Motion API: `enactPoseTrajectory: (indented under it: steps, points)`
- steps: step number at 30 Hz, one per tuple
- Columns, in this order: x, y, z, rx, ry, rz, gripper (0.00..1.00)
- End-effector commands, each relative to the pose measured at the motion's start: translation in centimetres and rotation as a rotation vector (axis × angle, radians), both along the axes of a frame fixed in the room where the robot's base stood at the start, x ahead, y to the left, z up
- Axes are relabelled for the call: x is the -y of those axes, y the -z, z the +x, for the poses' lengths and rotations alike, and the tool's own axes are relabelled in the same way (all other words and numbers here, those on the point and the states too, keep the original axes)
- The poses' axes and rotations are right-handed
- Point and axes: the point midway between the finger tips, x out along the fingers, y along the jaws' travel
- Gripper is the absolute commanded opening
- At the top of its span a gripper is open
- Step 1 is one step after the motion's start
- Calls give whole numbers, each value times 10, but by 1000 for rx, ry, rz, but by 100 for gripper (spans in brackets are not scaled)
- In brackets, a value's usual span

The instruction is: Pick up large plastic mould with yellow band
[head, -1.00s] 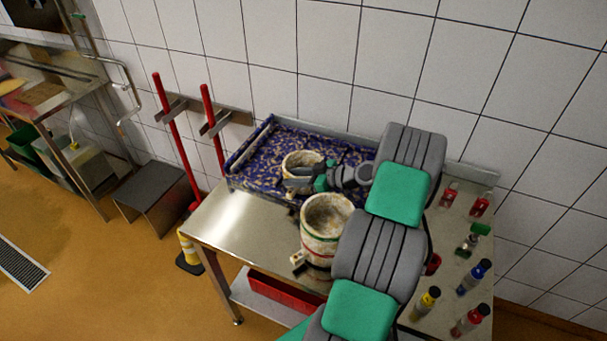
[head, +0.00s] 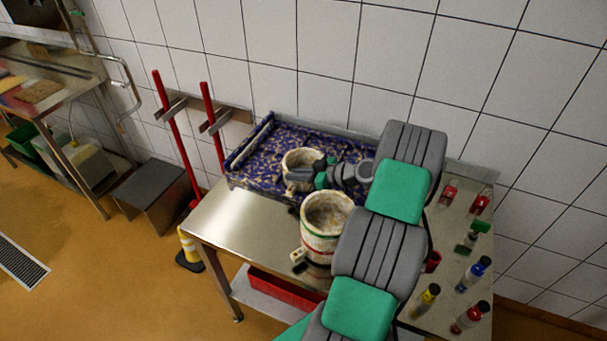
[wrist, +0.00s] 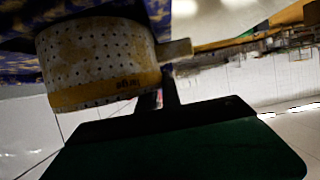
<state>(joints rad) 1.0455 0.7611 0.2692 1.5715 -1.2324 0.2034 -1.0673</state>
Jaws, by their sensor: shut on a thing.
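The mould with the yellow band (wrist: 95,62) is pale, stained and full of small holes. In the wrist view its yellow band runs along the lower edge, with dark lettering on it. A pale tab sticks out at its right side. In the head view this mould (head: 301,158) is at the patterned tray, partly hidden by my gripper (head: 308,175). My gripper is shut on the mould at its near side; the exact grip point is hard to see. The gripper also shows dark in the wrist view (wrist: 166,92).
A second mould (head: 327,215) with red and green bands stands on the steel table (head: 235,222) close in front of the gripper. The blue patterned tray (head: 262,150) lies behind. Several bottles (head: 427,300) stand at the right. The table's left part is clear.

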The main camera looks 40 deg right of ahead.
Motion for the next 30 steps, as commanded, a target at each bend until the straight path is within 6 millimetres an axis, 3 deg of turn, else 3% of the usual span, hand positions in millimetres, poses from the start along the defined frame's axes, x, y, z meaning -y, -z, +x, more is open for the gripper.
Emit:
enactPoseTrajectory:
  steps: [26, 30]
  points:
    - [0, 0, 0, 0, 1, 0, 0]
    - [1, -11, 1, 4, 1, -4, 0]
